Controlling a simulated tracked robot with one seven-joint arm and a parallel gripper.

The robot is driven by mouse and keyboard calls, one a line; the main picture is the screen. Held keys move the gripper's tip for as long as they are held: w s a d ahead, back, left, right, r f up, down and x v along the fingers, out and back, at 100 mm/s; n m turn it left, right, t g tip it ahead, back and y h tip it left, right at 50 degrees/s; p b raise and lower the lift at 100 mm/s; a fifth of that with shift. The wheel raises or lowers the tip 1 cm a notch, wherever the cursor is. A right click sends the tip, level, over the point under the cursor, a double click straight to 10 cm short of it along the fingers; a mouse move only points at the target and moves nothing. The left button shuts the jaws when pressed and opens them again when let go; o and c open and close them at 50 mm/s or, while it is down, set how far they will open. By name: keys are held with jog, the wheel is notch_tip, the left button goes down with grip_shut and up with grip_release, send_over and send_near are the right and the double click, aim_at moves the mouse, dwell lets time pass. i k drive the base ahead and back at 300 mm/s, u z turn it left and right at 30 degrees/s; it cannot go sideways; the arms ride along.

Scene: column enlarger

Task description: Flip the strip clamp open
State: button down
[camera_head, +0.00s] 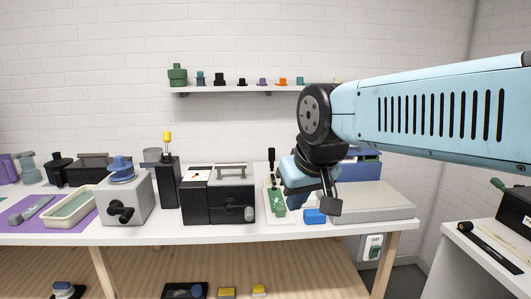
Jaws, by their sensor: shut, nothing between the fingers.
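A green piece (277,200) with an upright black lever (271,158) stands on a white board on the bench, just left of my gripper. It may be the strip clamp, but I cannot tell for sure, nor whether it is open. My gripper (332,204) points down over the bench at the right of the green piece, with its dark fingers shut and empty. A gap shows between the fingers and the lever. My wrist and hand hide part of the area behind.
A small blue block (315,216) lies by my fingertips. A grey slab (375,205) lies to the right, with a blue box (365,167) behind. A black and grey box (232,192) with a handle stands left. A shelf (250,89) with small items hangs above.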

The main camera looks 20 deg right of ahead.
aim_at(271, 150)
jog(key=u, duration=0.05)
jog(key=i, duration=1)
jog(key=z, duration=0.05)
